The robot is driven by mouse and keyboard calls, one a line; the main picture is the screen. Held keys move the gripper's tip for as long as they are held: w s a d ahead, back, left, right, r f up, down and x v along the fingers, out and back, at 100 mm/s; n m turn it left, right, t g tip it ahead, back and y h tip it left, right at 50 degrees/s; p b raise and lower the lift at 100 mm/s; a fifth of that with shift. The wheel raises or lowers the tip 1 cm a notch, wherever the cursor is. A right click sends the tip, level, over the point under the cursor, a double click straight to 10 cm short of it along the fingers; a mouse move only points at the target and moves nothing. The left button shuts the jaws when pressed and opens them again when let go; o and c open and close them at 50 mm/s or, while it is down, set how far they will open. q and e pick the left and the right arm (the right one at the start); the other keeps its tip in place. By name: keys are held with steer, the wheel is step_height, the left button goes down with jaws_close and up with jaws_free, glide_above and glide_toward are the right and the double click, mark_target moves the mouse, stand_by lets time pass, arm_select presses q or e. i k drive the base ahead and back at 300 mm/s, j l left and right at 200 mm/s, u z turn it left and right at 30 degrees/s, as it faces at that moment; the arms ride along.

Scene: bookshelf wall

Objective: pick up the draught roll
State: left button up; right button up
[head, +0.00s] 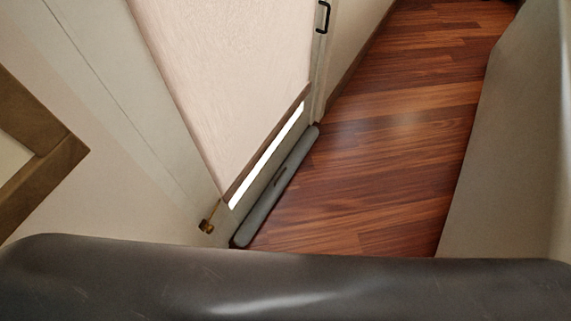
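The draught roll (264,203) is a long grey cylinder with rounded ends and a small brown strap or handle near its middle. It lies on the wooden floor along the foot of a pale door or window panel, in the middle of the head view. Its near end is close to a dark, smooth surface that crosses the bottom of the picture. Neither of my grippers shows in this view.
The dark rounded surface (290,285) fills the bottom edge. A pale blind (235,75) hangs over the panel, with a bright gap below it. Clear wooden floor (400,150) lies right of the roll, bounded by a grey-beige side (510,140). A brown frame (45,150) is at left.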

mark_target(247, 231)
steer(key=k+j+u, duration=0.1)
steer(key=u, duration=0.65)
steer(key=i+l+u, duration=0.2)
steer(key=l+u, duration=0.2)
steer(key=l, duration=0.2)
steer(key=i+l+u, duration=0.1)
steer(key=l+u, duration=0.35)
steer(key=l, duration=0.15)
steer(key=l+u, duration=0.4)
steer(key=l, duration=0.2)
